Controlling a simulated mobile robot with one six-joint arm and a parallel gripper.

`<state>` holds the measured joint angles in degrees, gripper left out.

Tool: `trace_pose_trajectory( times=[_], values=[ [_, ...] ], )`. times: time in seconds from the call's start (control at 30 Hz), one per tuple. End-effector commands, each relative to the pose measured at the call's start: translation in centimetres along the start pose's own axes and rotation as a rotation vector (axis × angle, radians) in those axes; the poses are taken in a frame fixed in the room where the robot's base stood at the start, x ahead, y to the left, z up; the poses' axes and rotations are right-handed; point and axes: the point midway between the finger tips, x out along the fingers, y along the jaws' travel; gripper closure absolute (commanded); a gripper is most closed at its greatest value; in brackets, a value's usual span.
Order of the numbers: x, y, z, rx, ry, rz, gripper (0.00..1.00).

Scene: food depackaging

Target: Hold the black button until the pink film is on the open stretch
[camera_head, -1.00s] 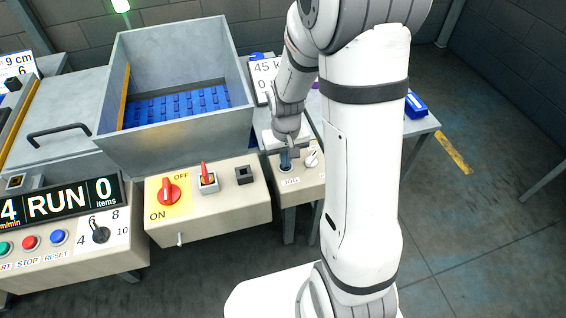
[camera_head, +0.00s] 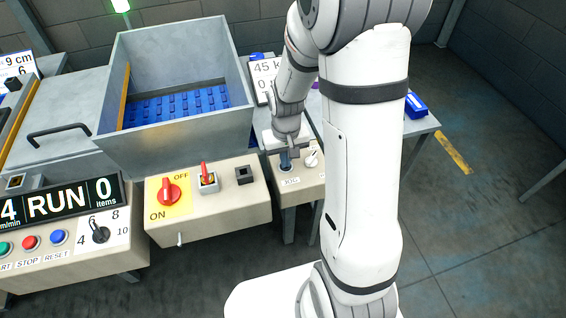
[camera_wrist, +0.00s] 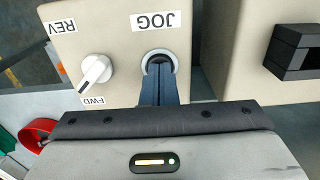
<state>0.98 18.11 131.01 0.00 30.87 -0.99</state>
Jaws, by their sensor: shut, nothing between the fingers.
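My gripper (camera_head: 286,160) is shut, and its fingertips are down at the black button (camera_wrist: 160,62) on the beige JOG box (camera_head: 302,188). In the wrist view the shut fingers (camera_wrist: 157,78) meet the button inside its pale ring and cover much of it. Whether the button is pressed in cannot be told. A blue cleated belt stretch (camera_head: 180,105) shows at the bottom of the open grey hopper, with a dark band along its far side. No pink film can be made out in either view.
A white FWD/REV knob (camera_wrist: 96,75) sits beside the button. A beige box with a red ON/OFF switch (camera_head: 168,190) stands to the left. The display (camera_head: 62,208) reads RUN and 0 items. A blue object (camera_head: 415,105) lies on the table at right.

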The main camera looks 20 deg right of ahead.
Motion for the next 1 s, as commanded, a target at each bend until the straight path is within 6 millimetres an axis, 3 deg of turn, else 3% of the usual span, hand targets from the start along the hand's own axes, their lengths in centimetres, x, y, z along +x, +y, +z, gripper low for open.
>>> trace_pose_trajectory(
  times=[0.43,0.83,1.0],
  values=[
    [-0.3,0.0,0.2,0.0,-0.006,0.0,1.0],
    [-5.1,0.0,0.1,0.0,-0.001,0.0,1.0],
    [-6.1,0.0,0.0,0.0,0.0,0.0,1.0]
  ],
)
